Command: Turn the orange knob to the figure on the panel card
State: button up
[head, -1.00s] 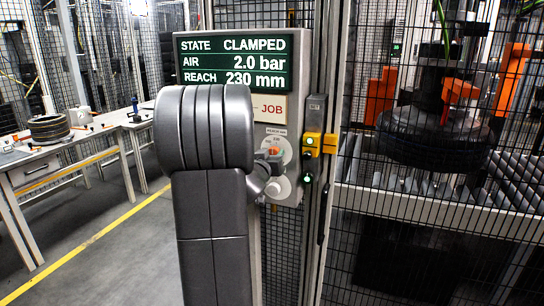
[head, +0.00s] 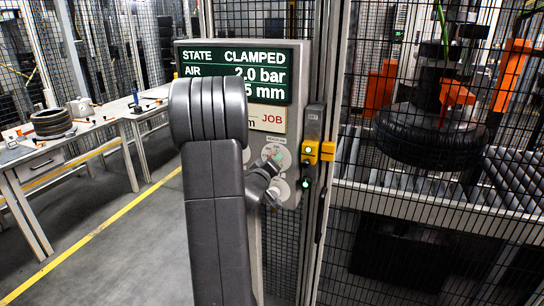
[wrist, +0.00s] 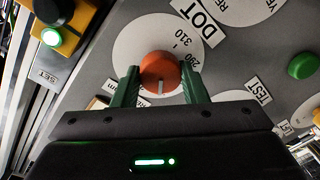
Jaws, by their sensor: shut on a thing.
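The orange knob (wrist: 160,72) sits on a white round dial plate (wrist: 125,42) in the wrist view. A pale mark on the knob points down in that view; the figures 290 and 310 show on the dial. My gripper (wrist: 160,69) has a green finger on each side of the knob and is shut on it. In the head view my arm covers part of the panel screen (head: 278,56). It reads CLAMPED and 2.0 bar; the bottom line is partly hidden and ends in "5 mm".
A yellow switch box (wrist: 58,25) with a lit green lamp is beside the panel. A green button (wrist: 303,66) and labels DOT, TEST and SET show near the dial. Mesh fencing stands right, before a hanging tyre (head: 430,135). A workbench (head: 40,165) is at left.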

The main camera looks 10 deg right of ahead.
jog(key=shift+n+p, duration=0.4)
jog(key=shift+n, duration=0.1)
jog(key=o, duration=1)
jog(key=shift+c, duration=0.2)
jog(key=b+v, duration=0.2)
jog(key=v, duration=1.2)
jog(key=shift+b, duration=0.3)
jog(key=shift+w, duration=0.15)
